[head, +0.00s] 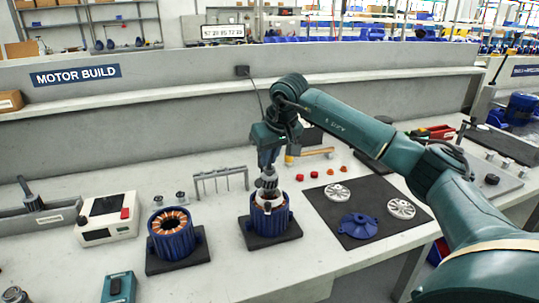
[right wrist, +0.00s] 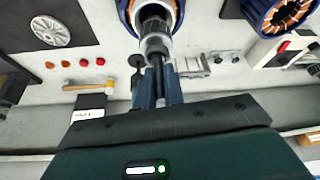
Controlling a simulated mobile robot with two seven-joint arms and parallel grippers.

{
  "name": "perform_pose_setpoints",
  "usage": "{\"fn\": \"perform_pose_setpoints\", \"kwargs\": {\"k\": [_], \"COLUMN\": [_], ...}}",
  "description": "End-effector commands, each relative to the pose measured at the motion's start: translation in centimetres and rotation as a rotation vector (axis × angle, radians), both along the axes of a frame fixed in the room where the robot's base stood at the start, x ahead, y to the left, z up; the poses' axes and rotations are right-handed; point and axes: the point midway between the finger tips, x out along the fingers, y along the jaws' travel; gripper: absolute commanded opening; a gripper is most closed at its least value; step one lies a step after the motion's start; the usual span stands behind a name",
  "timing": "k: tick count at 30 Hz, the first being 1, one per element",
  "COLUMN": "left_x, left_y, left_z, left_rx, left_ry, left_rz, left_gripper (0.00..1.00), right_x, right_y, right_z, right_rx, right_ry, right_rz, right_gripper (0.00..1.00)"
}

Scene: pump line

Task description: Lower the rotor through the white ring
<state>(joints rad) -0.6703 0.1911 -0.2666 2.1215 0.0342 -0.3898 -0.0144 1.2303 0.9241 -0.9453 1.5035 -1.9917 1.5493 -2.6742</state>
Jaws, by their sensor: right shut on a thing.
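My right gripper (head: 267,170) points down over the middle of the bench and is shut on the rotor (head: 267,186). In the right wrist view, its two blue fingers (right wrist: 159,80) close on the shaft of the rotor (right wrist: 155,45). The rotor looks about upright, its lower end at the white ring (head: 257,199) on top of a blue stator housing (head: 268,222). Part of the white ring (right wrist: 171,14) also shows beside the rotor in the wrist view. The rotor's lower end is hidden, so its depth is unclear. My left gripper is not recognizable in view.
A second blue stator (head: 172,238) with copper windings stands left on a dark pad. Right, a dark mat (head: 375,196) holds a blue end cover (head: 358,225) and two silver discs. A metal rack (head: 220,180) and red caps (head: 298,177) stand behind. A teal item (head: 118,288) is cut off below.

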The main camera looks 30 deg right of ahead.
Motion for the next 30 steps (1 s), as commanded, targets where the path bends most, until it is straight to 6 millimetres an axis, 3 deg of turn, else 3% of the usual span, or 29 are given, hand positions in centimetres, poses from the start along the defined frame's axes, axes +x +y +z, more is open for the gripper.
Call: {"fn": "perform_pose_setpoints", "kwargs": {"k": [30], "left_x": [0.11], "left_y": [-0.07], "left_z": [-0.22], "left_rx": [-0.005], "left_ry": [-0.001], "left_rz": [0.005], "left_gripper": [0.51], "right_x": [0.05], "right_y": [0.0], "right_z": [-0.51], "right_rx": [0.001], "right_ry": [-0.004], "right_rz": [0.0], "right_gripper": [0.0]}}
